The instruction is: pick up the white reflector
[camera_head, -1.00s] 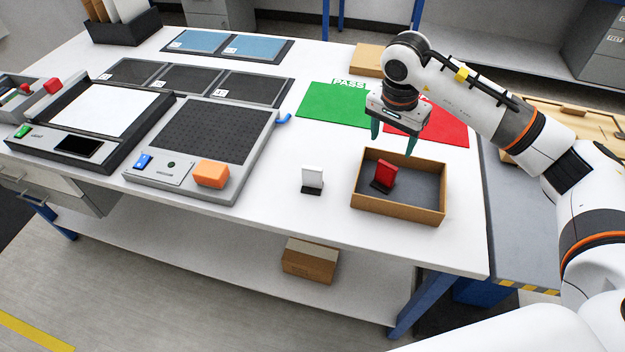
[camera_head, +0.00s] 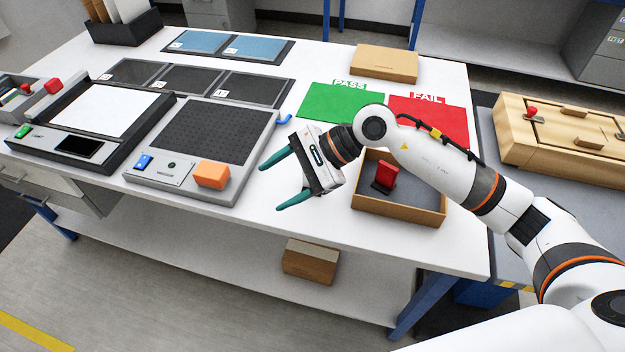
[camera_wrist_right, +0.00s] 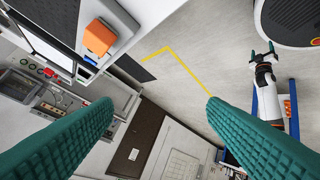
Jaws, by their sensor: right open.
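My right gripper (camera_head: 271,186) is open, with its teal fingers pointing left above the white table (camera_head: 250,218). The white reflector does not show in the head view now; the gripper covers the spot where it stood. In the right wrist view the two fingers (camera_wrist_right: 160,102) are spread with nothing between them, and no white reflector shows. A red reflector (camera_head: 385,178) stands in the cardboard tray (camera_head: 400,213), right of the gripper. A small white arm end with a teal tip, apparently my left gripper (camera_wrist_right: 269,48), shows in the right wrist view; its opening is too small to judge.
A grey device (camera_head: 205,135) with an orange block (camera_head: 211,175) stands left of the gripper. The green PASS mat (camera_head: 340,103) and red FAIL mat (camera_head: 435,120) lie behind. A closed cardboard box (camera_head: 384,63) lies farther back. The front table edge is near.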

